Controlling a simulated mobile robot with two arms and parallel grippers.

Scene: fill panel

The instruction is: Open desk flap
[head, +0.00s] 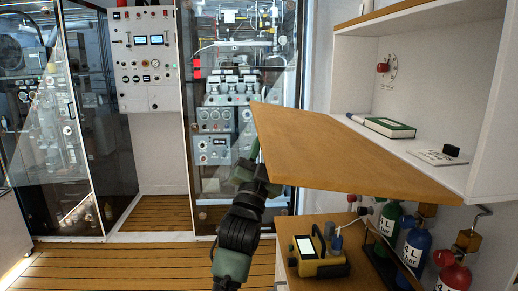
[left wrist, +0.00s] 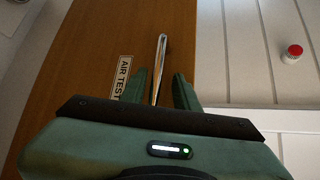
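The desk flap (head: 345,155) is a wooden panel standing out from the white wall cabinet in the head view. It lies roughly level, and the cabinet interior shows behind it. The flap's wooden face (left wrist: 85,60) fills the left of the left wrist view, with an "AIR TEST" label (left wrist: 121,78). A slim metal handle (left wrist: 160,62) is on this face. My left gripper (left wrist: 160,90) is open, with the handle between its green fingers and visible gaps beside it. In the head view the left gripper (head: 256,150) is at the flap's outer left edge, partly hidden by the flap. My right gripper is not in view.
The cabinet holds a green book (head: 385,126) and a white card (head: 437,157). Below the flap, a yellow device (head: 318,262) sits on a wooden surface near green, blue and red bottles (head: 415,247). Glass cabinets (head: 240,190) stand behind. Wooden floor is clear at left.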

